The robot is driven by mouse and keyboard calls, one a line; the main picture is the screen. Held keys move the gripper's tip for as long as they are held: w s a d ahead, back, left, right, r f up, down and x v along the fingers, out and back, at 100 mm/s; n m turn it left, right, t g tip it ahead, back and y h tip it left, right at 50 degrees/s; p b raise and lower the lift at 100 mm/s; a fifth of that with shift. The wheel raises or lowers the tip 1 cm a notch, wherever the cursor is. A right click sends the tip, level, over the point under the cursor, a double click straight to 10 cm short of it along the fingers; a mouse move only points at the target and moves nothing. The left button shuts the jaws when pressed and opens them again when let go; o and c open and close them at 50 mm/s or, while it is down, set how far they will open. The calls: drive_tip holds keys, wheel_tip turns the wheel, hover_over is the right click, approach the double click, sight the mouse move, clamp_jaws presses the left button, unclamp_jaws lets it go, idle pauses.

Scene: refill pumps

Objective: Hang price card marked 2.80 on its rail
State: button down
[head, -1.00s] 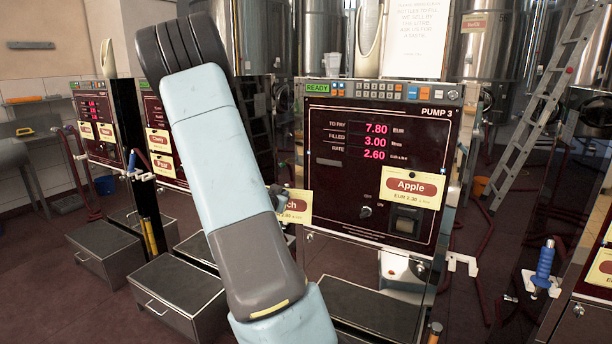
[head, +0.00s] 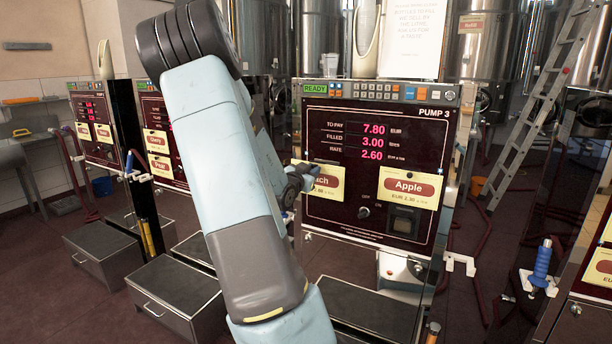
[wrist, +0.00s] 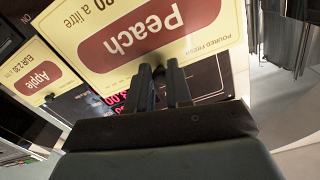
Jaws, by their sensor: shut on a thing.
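I cannot make out a rail behind the Peach card, or whether the card touches the panel.
Pump 3 (head: 340,211) shows 7.80, 3.00 and 2.60. Other pumps with cards stand left, such as one with a Pear card (head: 161,166). A blue-handled nozzle (head: 542,262) is at right. Step boxes (head: 180,295) and a ladder (head: 540,100) flank the pump.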

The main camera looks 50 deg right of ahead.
approach(327, 162)
drive_tip(key=shift+d, duration=1.1)
drive_tip(key=shift+w+d+r, duration=0.3)
drive_tip(key=shift+w+r, duration=0.15)
drive_tip(key=shift+w, duration=0.15)
drive_tip(key=shift+x, duration=1.5)
drive_tip(key=shift+a+f, duration=0.1)
drive_tip(key=shift+f, duration=0.7)
idle(1.1)
drive_tip(key=c, duration=1)
unclamp_jaws()
drive_tip(key=shift+o, duration=0.2)
